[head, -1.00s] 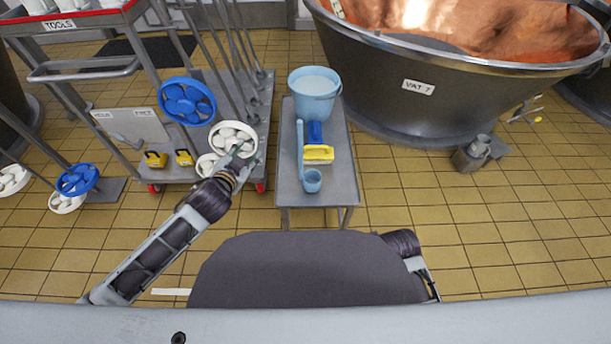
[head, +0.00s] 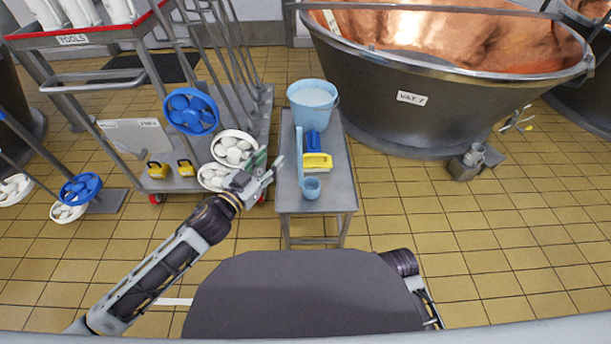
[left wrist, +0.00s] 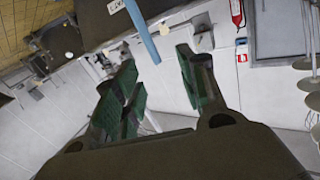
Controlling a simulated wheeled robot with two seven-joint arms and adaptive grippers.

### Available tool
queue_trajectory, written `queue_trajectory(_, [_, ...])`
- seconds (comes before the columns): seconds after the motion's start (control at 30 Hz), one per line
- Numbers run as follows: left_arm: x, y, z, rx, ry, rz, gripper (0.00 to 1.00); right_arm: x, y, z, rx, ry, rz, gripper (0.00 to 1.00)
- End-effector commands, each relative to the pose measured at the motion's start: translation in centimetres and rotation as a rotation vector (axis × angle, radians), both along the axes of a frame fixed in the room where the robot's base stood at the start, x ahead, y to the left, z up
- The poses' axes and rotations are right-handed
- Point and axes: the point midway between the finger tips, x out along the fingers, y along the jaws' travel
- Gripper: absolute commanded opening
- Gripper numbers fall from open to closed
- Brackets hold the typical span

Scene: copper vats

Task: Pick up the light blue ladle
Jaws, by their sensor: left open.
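The light blue ladle (head: 311,188) lies on the small grey metal table (head: 330,200). Its cup is at the near end, and its long handle runs away from me along the table's left side. In the left wrist view a light blue bar, likely the ladle's handle (left wrist: 143,32), shows beyond the fingers. My left gripper (head: 268,165) is open and empty, just left of the table and apart from the ladle. Its spread fingers also show in the left wrist view (left wrist: 160,88). My right gripper is not in view; only a bit of that arm shows at lower right.
A light blue bucket (head: 313,100) stands at the table's far end. A blue and yellow brush (head: 316,160) lies right beside the ladle. A tool cart (head: 130,135) with hanging tools stands left of the table. A large copper vat (head: 440,85) stands behind right.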

Motion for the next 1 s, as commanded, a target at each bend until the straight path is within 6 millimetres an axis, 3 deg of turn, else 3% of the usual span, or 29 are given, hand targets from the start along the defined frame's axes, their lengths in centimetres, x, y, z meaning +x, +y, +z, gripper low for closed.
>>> queue_trajectory(0.2, [-0.4, -0.6, 0.5, -0.102, 0.040, -0.029, 0.41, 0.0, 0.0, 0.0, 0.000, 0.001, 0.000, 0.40])
queue_trajectory(0.63, [-0.3, -0.6, 0.5, -0.112, 0.048, -0.027, 0.41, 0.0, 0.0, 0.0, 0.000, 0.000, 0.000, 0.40])
queue_trajectory(1.0, [1.0, -1.4, 0.5, -0.113, 0.047, -0.026, 0.41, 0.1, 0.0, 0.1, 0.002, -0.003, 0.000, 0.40])
